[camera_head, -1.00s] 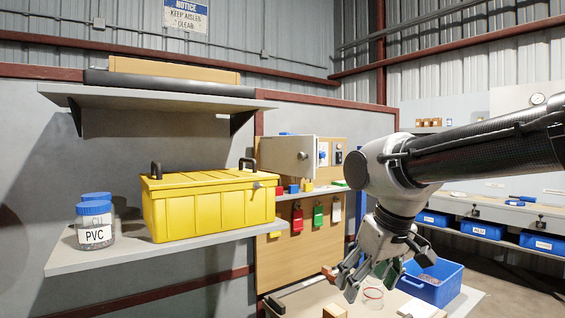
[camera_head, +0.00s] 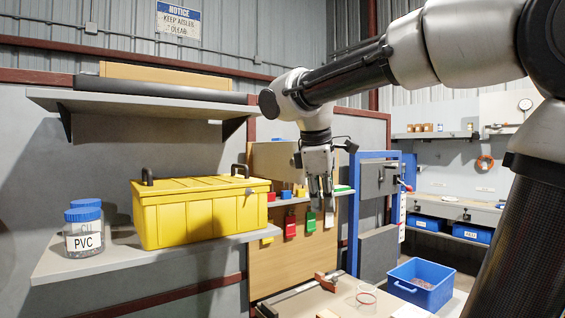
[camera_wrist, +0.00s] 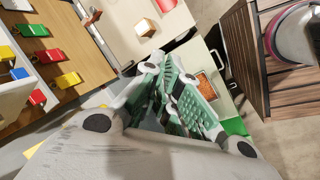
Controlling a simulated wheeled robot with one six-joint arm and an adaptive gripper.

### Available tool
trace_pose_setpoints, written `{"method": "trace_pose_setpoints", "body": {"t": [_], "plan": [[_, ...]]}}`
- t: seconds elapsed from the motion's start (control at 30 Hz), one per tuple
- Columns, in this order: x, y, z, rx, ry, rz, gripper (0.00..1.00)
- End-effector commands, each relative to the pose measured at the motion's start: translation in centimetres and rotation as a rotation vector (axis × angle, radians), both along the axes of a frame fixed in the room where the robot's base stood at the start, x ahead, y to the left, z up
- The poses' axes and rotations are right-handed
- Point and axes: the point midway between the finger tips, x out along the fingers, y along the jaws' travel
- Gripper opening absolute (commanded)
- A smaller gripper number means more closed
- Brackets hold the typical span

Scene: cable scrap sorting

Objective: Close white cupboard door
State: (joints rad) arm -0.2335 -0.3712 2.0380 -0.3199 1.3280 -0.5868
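No white cupboard door can be clearly made out in the head view. A pale panel (camera_head: 273,160) shows left of my gripper on the wooden back board, partly behind my wrist; I cannot tell whether it is the door. My gripper (camera_head: 321,206) points down in front of the board, right of the panel. Its fingers are close together with nothing visible between them. In the wrist view my gripper (camera_wrist: 168,75) shows green-padded fingers converging over the bench area.
A yellow box (camera_head: 195,212) and jars (camera_head: 84,232) stand on the left shelf. Red and green tags (camera_head: 291,225) hang below the small shelf. A blue frame with grey panels (camera_head: 378,225) stands right of my gripper, with a blue bin (camera_head: 421,284) below.

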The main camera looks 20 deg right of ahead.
Motion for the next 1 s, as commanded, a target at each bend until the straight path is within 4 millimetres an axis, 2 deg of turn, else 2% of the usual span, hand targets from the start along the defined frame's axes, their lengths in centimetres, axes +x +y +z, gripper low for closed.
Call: {"method": "trace_pose_setpoints", "body": {"t": [0.03,0.1,0.2,0.3,0.43,0.53,0.67,1.0], "plan": [[3.2,1.3,2.4,-0.093,0.055,0.137,0.00],[6.8,3.0,5.8,-0.233,0.142,0.321,0.00],[11.0,5.9,9.8,-0.405,0.262,0.530,0.00],[13.6,8.8,12.6,-0.530,0.363,0.669,0.00],[15.2,11.3,14.5,-0.619,0.446,0.764,0.00],[15.5,11.8,14.9,-0.645,0.473,0.791,0.00],[15.7,11.1,14.2,-0.649,0.480,0.794,0.00],[17.0,6.3,9.3,-0.645,0.479,0.792,0.00]]}}
